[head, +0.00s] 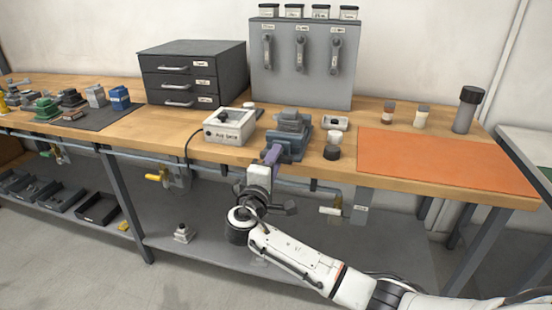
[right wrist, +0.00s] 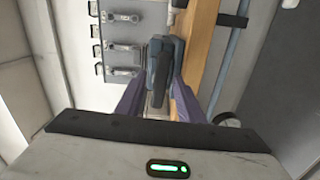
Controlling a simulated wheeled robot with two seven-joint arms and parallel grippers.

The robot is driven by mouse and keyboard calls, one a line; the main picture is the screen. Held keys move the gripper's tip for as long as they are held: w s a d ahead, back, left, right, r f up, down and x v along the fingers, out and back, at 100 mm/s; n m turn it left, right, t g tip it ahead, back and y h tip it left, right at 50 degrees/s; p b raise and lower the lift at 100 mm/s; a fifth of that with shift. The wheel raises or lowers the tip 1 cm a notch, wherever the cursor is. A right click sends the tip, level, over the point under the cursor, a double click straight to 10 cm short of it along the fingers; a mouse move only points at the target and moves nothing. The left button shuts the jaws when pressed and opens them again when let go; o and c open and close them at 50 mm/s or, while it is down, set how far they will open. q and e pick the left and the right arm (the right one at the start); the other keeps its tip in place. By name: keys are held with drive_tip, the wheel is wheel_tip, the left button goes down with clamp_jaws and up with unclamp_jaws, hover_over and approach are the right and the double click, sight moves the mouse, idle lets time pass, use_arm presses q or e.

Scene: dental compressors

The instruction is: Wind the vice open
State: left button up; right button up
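The vice (head: 290,130) is a blue-grey block with a darker grey top, mounted at the front edge of the wooden bench. In the right wrist view the vice (right wrist: 160,62) lies straight ahead, with a grey part reaching back towards me. My right gripper (head: 271,155) is at the front of the vice, its purple fingers pointing at it. In the right wrist view its fingers (right wrist: 158,98) are spread, one on each side of the vice's near part. Whether they touch it is unclear. The vice's handle is not clearly visible. My left gripper is out of view.
A white labelled box (head: 230,125) stands left of the vice. An orange mat (head: 445,160) lies bare further right. A pipe runs under the bench edge.

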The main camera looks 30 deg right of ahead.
drive_tip(key=shift+x, duration=0.8)
clamp_jaws()
drive_tip(key=shift+n, duration=0.3)
unclamp_jaws()
drive_tip(key=shift+s+a, duration=0.1)
